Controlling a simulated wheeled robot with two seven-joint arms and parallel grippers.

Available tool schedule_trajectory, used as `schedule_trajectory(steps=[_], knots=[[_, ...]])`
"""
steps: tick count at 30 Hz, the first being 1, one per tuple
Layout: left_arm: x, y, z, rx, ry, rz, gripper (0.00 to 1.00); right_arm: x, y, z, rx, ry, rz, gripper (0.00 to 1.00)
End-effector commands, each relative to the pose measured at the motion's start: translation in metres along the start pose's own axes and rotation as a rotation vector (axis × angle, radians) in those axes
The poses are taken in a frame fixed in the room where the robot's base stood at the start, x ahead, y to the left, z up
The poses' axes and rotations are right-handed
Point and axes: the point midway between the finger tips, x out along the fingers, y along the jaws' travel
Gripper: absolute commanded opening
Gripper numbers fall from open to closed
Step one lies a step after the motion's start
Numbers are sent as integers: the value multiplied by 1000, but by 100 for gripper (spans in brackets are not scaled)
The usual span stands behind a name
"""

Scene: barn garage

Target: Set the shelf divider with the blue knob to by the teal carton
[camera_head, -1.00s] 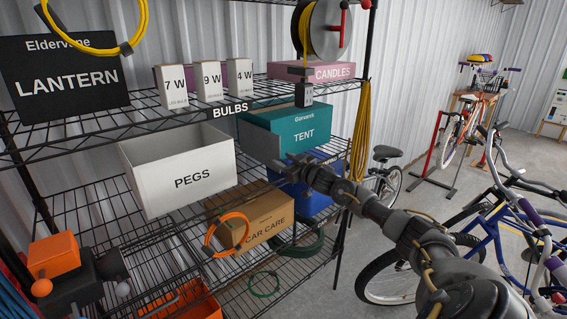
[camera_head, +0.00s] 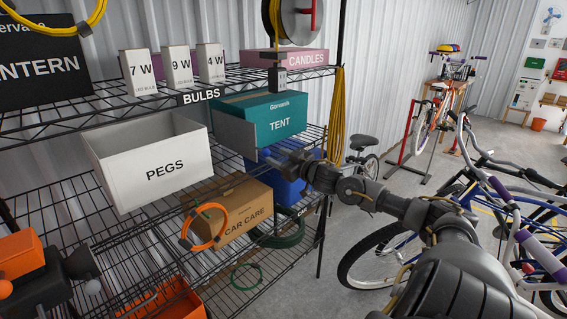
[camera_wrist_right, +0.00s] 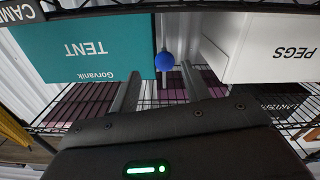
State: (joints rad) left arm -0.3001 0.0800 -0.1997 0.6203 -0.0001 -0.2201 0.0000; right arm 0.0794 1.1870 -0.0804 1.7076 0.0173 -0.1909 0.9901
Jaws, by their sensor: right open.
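The shelf divider (camera_head: 236,131) is a grey upright panel on the middle shelf, between the white PEGS box (camera_head: 165,172) and the teal TENT carton (camera_head: 275,118). In the right wrist view its blue knob (camera_wrist_right: 165,61) faces me. The divider shows nearly edge-on there, close beside the teal carton (camera_wrist_right: 95,50); I cannot tell whether they touch. My right gripper (camera_head: 262,160) is in front of the divider, below the carton's lower left corner. In the wrist view my right gripper (camera_wrist_right: 161,72) is open, its fingers on either side of the knob. My left gripper is out of view.
A CAR CARE box (camera_head: 235,215) with an orange hose loop and a blue bin (camera_head: 290,185) are on the shelf below. BULBS boxes (camera_head: 178,70) stand above. Bicycles (camera_head: 480,220) stand at the right. In the wrist view a gap separates the divider from the PEGS box (camera_wrist_right: 265,50).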

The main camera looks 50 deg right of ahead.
Motion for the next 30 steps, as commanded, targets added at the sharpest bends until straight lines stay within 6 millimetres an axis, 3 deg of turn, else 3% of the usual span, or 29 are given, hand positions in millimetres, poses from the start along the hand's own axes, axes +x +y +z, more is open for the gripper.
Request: schedule_trajectory(steps=[9, 30], knots=[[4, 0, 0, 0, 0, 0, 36, -17, 0, -1, -1, 0, -2, 47], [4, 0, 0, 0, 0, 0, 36, -18, -1, -1, -11, 1, -2, 47]])
